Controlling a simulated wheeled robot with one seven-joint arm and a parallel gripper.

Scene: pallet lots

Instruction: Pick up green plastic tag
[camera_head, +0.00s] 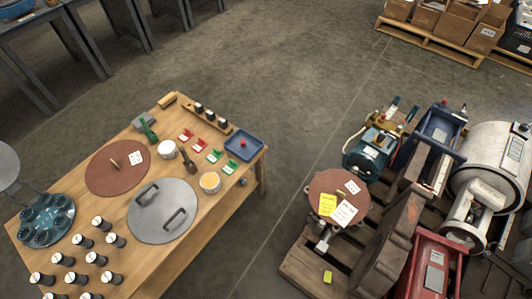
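Two green plastic tags lie on the wooden table, near its right end. One green tag (214,156) is a little farther back, and the other green tag (231,167) is closer to the blue tray. Each has a pale patch on it. Two similar red tags, one red tag (186,135) and another red tag (199,145), lie behind and to the left of the green ones. My gripper is not in view.
The wooden table (185,245) also holds a blue tray (250,141), a yellow-topped tub (210,183), a white tub (167,149), a grey disc (148,208) with handles, a brown disc (105,172) and several black-and-white cylinders. A loaded pallet (300,262) stands right. Open floor (285,90) lies between.

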